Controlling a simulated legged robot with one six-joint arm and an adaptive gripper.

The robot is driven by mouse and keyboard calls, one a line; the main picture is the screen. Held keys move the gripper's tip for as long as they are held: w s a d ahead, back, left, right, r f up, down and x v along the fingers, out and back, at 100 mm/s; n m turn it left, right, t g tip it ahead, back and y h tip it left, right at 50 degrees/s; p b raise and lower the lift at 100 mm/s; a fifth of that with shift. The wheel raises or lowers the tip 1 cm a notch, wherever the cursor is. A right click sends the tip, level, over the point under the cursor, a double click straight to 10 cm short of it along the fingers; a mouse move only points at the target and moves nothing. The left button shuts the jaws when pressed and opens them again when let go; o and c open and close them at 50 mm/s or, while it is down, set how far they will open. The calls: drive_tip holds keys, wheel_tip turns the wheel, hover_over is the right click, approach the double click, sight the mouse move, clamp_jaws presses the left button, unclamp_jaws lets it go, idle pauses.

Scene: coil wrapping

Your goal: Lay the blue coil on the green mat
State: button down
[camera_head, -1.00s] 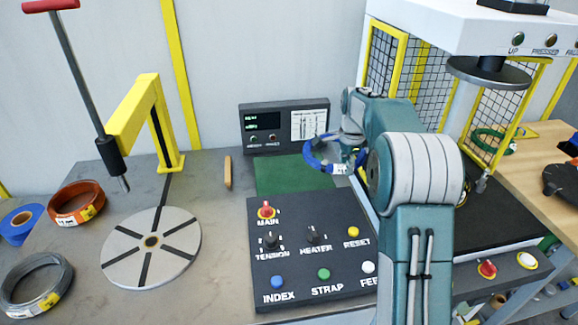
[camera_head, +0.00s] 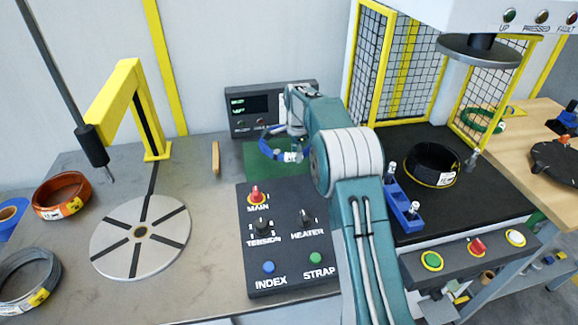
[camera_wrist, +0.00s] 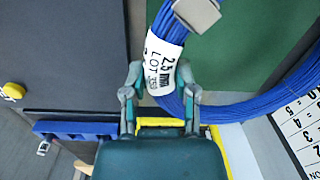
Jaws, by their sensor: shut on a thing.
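In the wrist view, my gripper's fingers (camera_wrist: 162,88) close on both sides of the labelled part of the blue coil (camera_wrist: 245,108). The green mat (camera_wrist: 240,45) shows inside the coil's curve. I cannot tell whether the coil touches the mat.
A control panel (camera_head: 285,266) with knobs stands in front of the mat, and a display box (camera_head: 256,104) behind it. A turntable disc (camera_head: 112,241), orange coil (camera_head: 62,197) and grey coil (camera_head: 25,280) lie left. A black coil (camera_head: 447,178) sits on the right bed.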

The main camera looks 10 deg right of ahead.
sight(289, 171)
drive_tip(key=shift+w+a+f, duration=0.35)
drive_tip(key=shift+a+f, duration=0.1)
drive_tip(key=shift+f, duration=0.2)
drive_tip(key=shift+w+a+f, duration=0.35)
drive_tip(key=shift+a+f, duration=0.1)
drive_tip(key=shift+f, duration=1.75)
drive_tip(key=shift+c, duration=2)
unclamp_jaws()
drive_tip(key=r, duration=1.2)
drive_tip(key=shift+s+r, duration=0.1)
drive_tip(key=shift+s, duration=0.15)
drive_tip(key=s+r+n+t, duration=0.3)
drive_tip(key=s+r+n, duration=0.5)
drive_tip(key=s+r, duration=0.9)
drive_tip(key=s+f+n+t, duration=0.1)
drive_tip(key=s+f+n, duration=0.3)
drive_tip(key=s, duration=0.9)
drive_tip(key=s+f+n+t, duration=0.1)
drive_tip(key=s+f+n, duration=0.2)
drive_tip(key=s, duration=1)
drive_tip(key=shift+s+a+f+n, duration=0.35)
drive_tip(key=shift+s+n, duration=0.05)
drive_tip(key=shift+n, duration=0.3)
